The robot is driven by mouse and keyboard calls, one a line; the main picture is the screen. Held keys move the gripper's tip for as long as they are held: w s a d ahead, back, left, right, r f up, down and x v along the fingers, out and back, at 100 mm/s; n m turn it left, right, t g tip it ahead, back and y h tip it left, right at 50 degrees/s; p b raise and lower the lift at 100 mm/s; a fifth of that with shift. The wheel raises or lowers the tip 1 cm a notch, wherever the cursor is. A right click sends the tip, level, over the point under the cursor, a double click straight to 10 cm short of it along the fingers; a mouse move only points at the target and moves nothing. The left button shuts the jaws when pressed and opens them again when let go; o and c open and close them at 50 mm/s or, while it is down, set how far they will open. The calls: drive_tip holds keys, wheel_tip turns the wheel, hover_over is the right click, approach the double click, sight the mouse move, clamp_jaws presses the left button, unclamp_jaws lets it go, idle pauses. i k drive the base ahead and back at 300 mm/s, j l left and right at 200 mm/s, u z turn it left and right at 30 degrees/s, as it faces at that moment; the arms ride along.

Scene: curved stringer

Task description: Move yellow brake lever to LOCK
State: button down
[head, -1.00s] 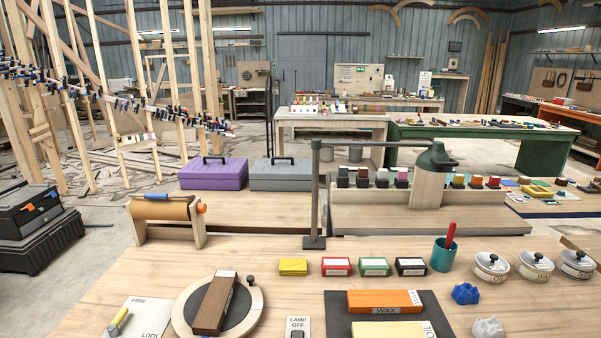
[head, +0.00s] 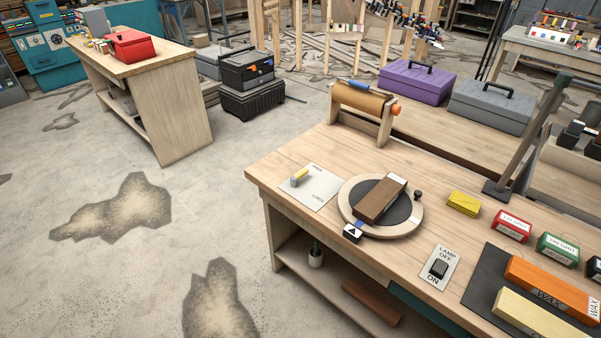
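The yellow brake lever (head: 300,175) sits on a pale plate (head: 311,188) at the left corner of the wooden workbench in the head view. The lever points up and to the right, toward the upper end of the plate. Small text shows at the plate's upper and lower ends; the lower text appears to read LOCK. The plate lies just left of a round turntable (head: 347,207) with a brown block (head: 381,199) on it. My gripper is not in view.
A lamp switch (head: 439,268), a yellow packet (head: 463,203) and several labelled boxes lie right of the turntable. A paper roll stand (head: 366,110) rises behind. Open concrete floor (head: 200,250) lies left of the workbench. Another bench (head: 155,110) stands farther left.

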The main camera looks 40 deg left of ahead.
sight(294, 179)
drive_tip(key=i+j, duration=0.15)
drive_tip(key=j, duration=0.55)
drive_tip(key=i+j+u, duration=0.1)
drive_tip(key=j, duration=0.6)
drive_tip(key=i+j, duration=0.25)
drive_tip(key=j, duration=0.4)
drive_tip(key=i+j+u, duration=0.1)
drive_tip(key=j, duration=0.6)
drive_tip(key=i+j, duration=0.3)
drive_tip(key=j, duration=0.35)
drive_tip(key=i+j+u, duration=0.1)
drive_tip(key=j, duration=0.55)
drive_tip(key=i+j, duration=0.35)
drive_tip(key=j, duration=0.3)
drive_tip(key=i+j+u, duration=0.1)
drive_tip(key=j, duration=0.55)
drive_tip(key=l, duration=0.65)
